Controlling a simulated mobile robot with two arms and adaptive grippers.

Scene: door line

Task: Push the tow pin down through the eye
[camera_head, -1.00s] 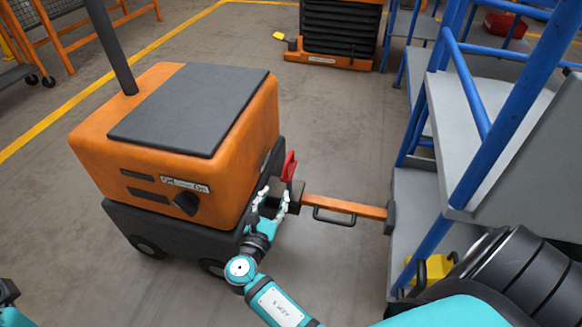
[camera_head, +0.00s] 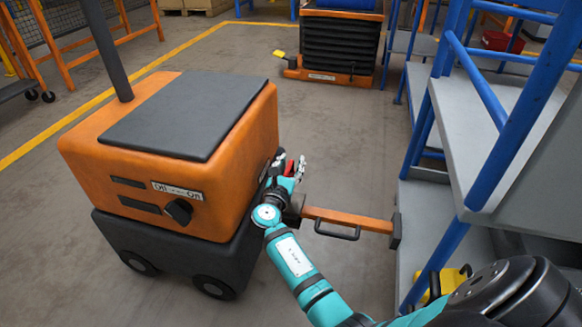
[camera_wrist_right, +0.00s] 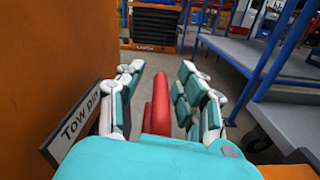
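The red tow pin (camera_head: 289,167) is at the tug's rear corner, by the near end of the orange drawbar (camera_head: 350,217); only a little of it shows in the head view. The drawbar's eye is hidden behind my right arm. My right gripper (camera_head: 291,166) is at the pin's red handle. In the right wrist view the red handle (camera_wrist_right: 160,105) stands between the spread fingers of my right gripper (camera_wrist_right: 160,95), with a gap on the right side. How deep the pin sits cannot be seen. My left gripper is out of view.
The orange tug (camera_head: 160,190) stands close left of my right arm. A "Tow pin" sign (camera_wrist_right: 77,124) is beside the gripper. A grey platform with blue rails (camera_head: 500,140) stands right. Open floor (camera_head: 340,120) lies beyond the drawbar.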

